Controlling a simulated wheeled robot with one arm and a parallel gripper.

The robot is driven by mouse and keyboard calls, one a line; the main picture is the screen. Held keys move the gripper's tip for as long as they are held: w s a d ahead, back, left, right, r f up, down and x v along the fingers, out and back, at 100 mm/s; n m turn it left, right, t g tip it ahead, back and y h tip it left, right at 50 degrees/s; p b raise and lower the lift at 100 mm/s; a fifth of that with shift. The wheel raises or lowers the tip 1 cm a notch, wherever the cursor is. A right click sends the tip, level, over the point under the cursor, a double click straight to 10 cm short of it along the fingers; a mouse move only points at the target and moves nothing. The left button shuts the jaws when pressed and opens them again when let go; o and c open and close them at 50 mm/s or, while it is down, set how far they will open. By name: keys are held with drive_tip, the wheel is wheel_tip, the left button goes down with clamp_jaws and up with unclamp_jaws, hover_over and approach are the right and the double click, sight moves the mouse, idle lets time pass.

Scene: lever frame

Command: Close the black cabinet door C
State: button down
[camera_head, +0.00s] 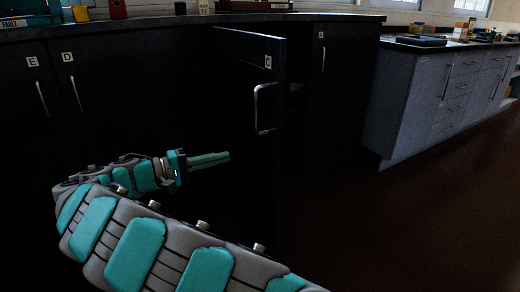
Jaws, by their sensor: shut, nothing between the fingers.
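The black cabinet door C (266,70) stands open, swung out from the dark cabinet row, with its label C near the top. Its silver handle (263,109) faces left of the door's outer edge. A dark opening shows to the right of the door. My gripper (226,156) is shut and empty, its green fingers together and pointing right. In the picture it is below and left of the handle and appears apart from the door. How far it is from the door in depth I cannot tell.
Closed doors E (34,90) and D (72,85) are at the left. Another black door (340,95) stands right of the opening. A grey cabinet (430,95) is at the right. The brown floor (420,220) at the lower right is clear.

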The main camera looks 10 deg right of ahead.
sight(270, 145)
drive_tip(key=shift+t, duration=0.3)
drive_tip(key=x, duration=0.8)
drive_tip(key=p+x, duration=0.1)
drive_tip(key=x, duration=0.3)
drive_tip(key=shift+w+d+f, duration=0.1)
drive_tip(key=shift+w+f, duration=0.1)
drive_tip(key=shift+w, duration=0.25)
